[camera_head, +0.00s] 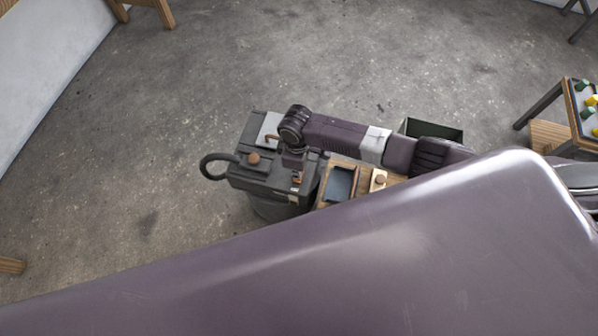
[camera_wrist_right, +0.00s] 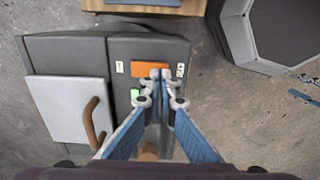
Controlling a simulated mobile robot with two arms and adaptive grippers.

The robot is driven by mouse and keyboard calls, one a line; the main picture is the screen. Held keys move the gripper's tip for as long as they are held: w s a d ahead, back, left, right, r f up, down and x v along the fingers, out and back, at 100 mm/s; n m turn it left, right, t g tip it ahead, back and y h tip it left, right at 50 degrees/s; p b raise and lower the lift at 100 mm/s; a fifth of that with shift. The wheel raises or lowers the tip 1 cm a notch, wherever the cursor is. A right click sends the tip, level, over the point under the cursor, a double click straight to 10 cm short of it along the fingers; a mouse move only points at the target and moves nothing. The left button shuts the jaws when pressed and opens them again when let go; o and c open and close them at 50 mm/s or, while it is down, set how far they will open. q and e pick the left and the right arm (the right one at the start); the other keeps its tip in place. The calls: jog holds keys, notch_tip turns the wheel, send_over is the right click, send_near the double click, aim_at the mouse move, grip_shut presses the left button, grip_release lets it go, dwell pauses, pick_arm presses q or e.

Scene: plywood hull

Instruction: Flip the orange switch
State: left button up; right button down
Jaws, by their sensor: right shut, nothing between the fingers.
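The orange switch (camera_wrist_right: 151,68) shows in the right wrist view on the dark grey top of a machine (camera_wrist_right: 190,56), between two small white labels. My right gripper (camera_wrist_right: 160,74) is shut and empty. Its fingertips overlap the right part of the switch in that view; I cannot tell whether they touch it. In the head view the right arm reaches in from the right over the grey machine (camera_head: 245,181), with the gripper low over its right side. The switch is not clear there. A small green light (camera_wrist_right: 135,93) sits below the switch. My left gripper is not in view.
The machine carries a pale lid (camera_wrist_right: 62,104) with a brown handle, a brown knob (camera_head: 253,159) and a black hose (camera_head: 206,166). A wooden box with a dark panel (camera_head: 340,184) stands close on its right. A green bin (camera_head: 448,131) lies beyond my arm.

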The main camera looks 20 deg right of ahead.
jog(key=shift+f+b, duration=0.65)
jog(key=shift+f, duration=0.35)
dwell(0.4)
jog(key=shift+f, duration=0.15)
notch_tip(320, 180, up, 2)
jog(key=shift+r+p, duration=0.15)
jog(key=shift+p, duration=0.9)
notch_tip(320, 180, up, 5)
jog(key=p, duration=0.5)
